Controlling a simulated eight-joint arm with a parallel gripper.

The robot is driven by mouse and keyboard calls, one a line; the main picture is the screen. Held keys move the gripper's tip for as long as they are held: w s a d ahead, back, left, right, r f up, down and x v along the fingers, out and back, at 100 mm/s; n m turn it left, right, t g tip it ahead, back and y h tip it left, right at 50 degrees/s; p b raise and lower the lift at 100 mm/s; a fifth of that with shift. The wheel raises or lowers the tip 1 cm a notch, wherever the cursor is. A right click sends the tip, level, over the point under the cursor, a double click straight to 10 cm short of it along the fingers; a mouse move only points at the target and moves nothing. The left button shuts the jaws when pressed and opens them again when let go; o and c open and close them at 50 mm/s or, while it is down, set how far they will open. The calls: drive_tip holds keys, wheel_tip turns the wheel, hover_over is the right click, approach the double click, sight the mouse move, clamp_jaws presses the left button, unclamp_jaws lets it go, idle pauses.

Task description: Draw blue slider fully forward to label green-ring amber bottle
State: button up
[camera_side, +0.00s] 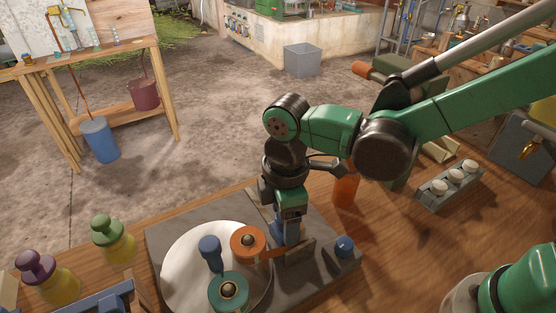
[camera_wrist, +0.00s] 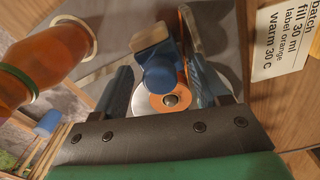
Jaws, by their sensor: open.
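My gripper (camera_side: 288,236) points down over the grey base plate, beside the white turntable. In the wrist view its fingers (camera_wrist: 162,88) are apart. A blue knob (camera_wrist: 162,72), seemingly the slider's, shows between them, beside a tan block (camera_wrist: 150,38); I cannot tell whether the fingers touch it. In the side view the fingers hide this spot. An amber bottle (camera_wrist: 50,40) with a green ring (camera_wrist: 20,75) at its neck is at the left of the wrist view. An orange-amber bottle (camera_side: 346,188) stands behind my gripper in the side view, its ring not visible.
The white turntable (camera_side: 185,270) carries a blue post (camera_side: 210,250), an orange ring piece (camera_side: 248,243) and a teal ring piece (camera_side: 229,291). Another blue knob (camera_side: 344,246) sits at the base's right. Stoppered jars (camera_side: 113,240) stand left. A written card (camera_wrist: 282,40) lies right.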

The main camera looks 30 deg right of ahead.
clamp_jaws()
idle(1.4)
